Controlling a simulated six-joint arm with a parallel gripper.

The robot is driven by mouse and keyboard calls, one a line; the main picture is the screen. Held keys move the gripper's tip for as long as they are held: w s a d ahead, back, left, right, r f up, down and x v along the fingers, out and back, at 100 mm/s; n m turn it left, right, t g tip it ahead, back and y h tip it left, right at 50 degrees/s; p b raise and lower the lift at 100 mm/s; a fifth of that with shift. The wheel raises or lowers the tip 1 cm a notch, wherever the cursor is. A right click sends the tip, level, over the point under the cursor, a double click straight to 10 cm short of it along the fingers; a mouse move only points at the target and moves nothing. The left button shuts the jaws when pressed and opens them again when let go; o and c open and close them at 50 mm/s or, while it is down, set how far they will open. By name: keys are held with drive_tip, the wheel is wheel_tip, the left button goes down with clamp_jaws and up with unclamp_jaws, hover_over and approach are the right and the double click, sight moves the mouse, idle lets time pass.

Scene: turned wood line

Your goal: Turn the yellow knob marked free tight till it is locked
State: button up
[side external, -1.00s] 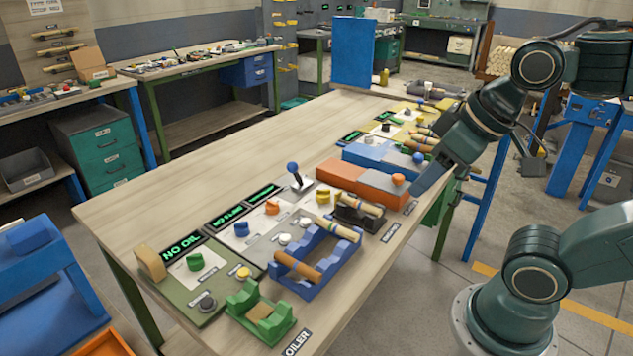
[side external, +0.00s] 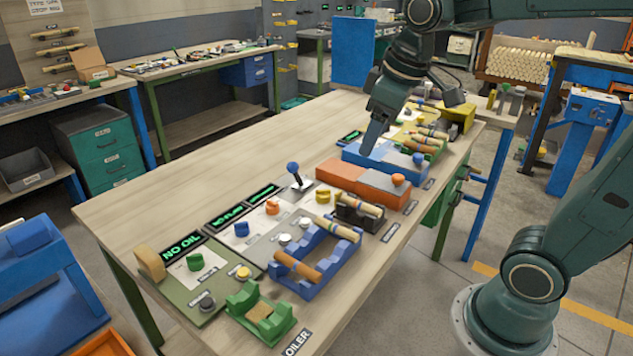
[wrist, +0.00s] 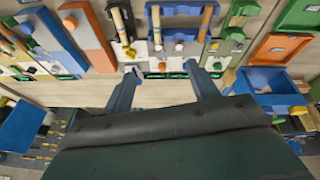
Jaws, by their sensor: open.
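A yellow knob (side external: 323,195) stands on the panel beside the blue-topped lever (side external: 294,172), behind the black stand (side external: 350,212). It also shows in the wrist view (wrist: 130,52), left of the fingers' middle. Any marking on it is too small to read. My gripper (side external: 367,150) is in the air by the blue box, away from this yellow knob. In the wrist view my gripper (wrist: 163,72) has its two fingers wide apart with nothing between them. More yellow parts stand at the far end of the table, too small to identify.
An orange box (side external: 345,178) and a blue box (side external: 372,155) stand right of the yellow knob. A blue rack (side external: 318,280) and a green cradle (side external: 262,318) hold wooden pieces at the front. The table's left side (side external: 200,170) is bare.

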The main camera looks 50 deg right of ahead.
drive_tip(key=w+d+f+n+g, duration=0.1)
drive_tip(key=w+d+f, duration=0.15)
drive_tip(key=w, duration=0.35)
drive_tip(key=w+d+f+n+g, duration=0.1)
drive_tip(key=w+d+f, duration=0.1)
drive_tip(key=w+d, duration=0.3)
drive_tip(key=n+g, duration=0.2)
hover_over(323, 190)
wheel_tip(323, 190, down, 8)
drive_tip(key=shift+f, duration=0.15)
drive_tip(key=shift+f, duration=0.1)
wheel_tip(323, 190, down, 14)
drive_tip(key=shift+r, duration=0.2)
drive_tip(key=c, duration=1)
